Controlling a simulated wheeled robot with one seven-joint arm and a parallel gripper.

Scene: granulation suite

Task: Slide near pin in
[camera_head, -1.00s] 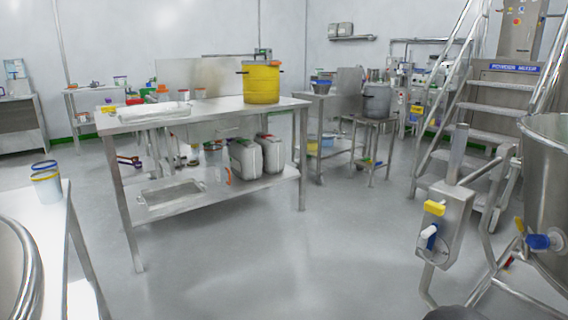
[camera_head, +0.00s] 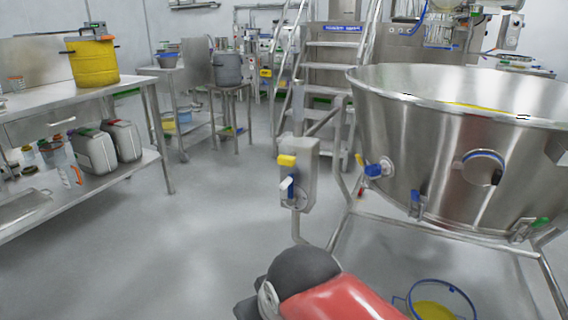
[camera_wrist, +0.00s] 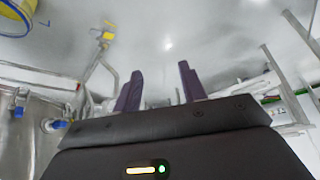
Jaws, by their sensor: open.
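A grey control box (camera_head: 300,180) stands on a post in the middle of the head view, with a yellow block (camera_head: 287,160) and a white-and-blue lever (camera_head: 289,185) on its face. A large steel bowl (camera_head: 440,140) on a tubular frame is at its right. Blue and green-handled fittings (camera_head: 415,203) (camera_head: 538,224) sit along the bowl's lower edge. I cannot tell which part is the near pin. My gripper (camera_wrist: 160,90) is open and empty in the wrist view, touching nothing. In the head view, part of my arm shows at the bottom, but not the gripper.
A steel table (camera_head: 60,100) at left holds a yellow drum (camera_head: 92,62), with canisters on its lower shelf. A blue-rimmed bucket (camera_head: 440,300) stands on the floor under the bowl. Stairs (camera_head: 332,70) rise behind the box. The floor between table and box is clear.

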